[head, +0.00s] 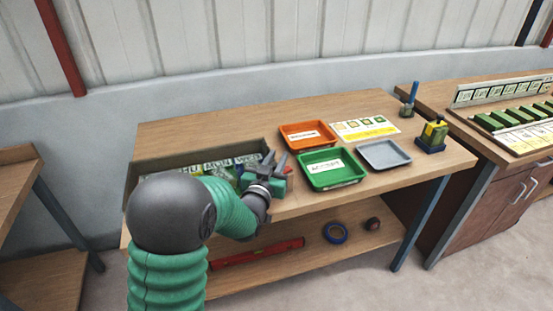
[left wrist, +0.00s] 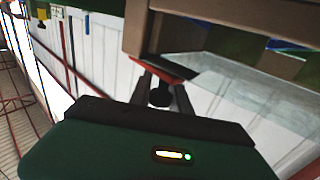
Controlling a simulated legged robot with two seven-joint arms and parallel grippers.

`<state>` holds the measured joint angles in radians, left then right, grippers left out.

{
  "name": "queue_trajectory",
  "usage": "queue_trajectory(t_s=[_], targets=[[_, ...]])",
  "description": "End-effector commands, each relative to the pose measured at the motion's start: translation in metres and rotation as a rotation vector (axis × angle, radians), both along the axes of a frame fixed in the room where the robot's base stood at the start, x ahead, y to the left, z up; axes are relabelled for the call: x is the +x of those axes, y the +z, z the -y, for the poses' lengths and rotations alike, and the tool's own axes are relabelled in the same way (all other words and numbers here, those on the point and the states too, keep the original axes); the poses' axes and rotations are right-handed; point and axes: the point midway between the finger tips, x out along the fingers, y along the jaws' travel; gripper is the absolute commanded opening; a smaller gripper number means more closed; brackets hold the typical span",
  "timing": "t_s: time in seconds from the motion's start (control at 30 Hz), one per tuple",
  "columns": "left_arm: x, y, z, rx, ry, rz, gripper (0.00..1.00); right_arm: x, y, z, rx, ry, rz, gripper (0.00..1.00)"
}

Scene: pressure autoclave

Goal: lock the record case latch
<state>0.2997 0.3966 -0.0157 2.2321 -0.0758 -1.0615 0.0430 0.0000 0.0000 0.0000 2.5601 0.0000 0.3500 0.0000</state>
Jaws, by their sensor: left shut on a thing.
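The record case (head: 146,165) is the wooden box with a row of labelled cards at the left of the workbench. My left gripper (head: 277,165) is at the case's right front corner, and my arm hides part of the case front. In the left wrist view the gripper (left wrist: 161,92) has its two fingers on either side of a dark round knob (left wrist: 158,98), and it is shut on it. A red latch piece (left wrist: 163,67) lies just beyond the fingertips, against the wooden case corner. Whether the latch is locked cannot be told. My right gripper is not in view.
Right of the gripper stand a green tray (head: 353,180), an orange tray (head: 286,134) and a grey tray (head: 365,148). The lower shelf holds a red level (head: 246,257) and blue tape (head: 334,240).

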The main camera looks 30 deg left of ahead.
Motion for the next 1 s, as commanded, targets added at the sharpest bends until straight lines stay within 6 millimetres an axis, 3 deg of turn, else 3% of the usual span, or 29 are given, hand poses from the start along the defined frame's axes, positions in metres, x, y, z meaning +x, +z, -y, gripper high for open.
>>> queue_trajectory(t_s=[0.2, 0.53, 0.83, 0.87, 1.0], targets=[[0.0000, -0.0021, -0.0027, 0.000, -0.012, -0.002, 0.00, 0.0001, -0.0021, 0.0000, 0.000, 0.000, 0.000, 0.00], [0.0052, -0.0016, -0.0040, -0.001, -0.174, -0.002, 0.00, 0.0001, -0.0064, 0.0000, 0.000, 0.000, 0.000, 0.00], [0.0050, -0.0020, -0.0033, -0.001, -0.184, -0.005, 0.00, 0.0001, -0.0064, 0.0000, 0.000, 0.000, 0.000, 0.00], [0.0050, -0.0020, -0.0033, -0.001, -0.184, -0.005, 0.26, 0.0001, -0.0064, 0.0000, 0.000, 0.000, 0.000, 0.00], [0.0051, -0.0016, -0.0031, -0.001, -0.184, -0.004, 0.43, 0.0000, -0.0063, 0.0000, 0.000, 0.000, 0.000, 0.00]])
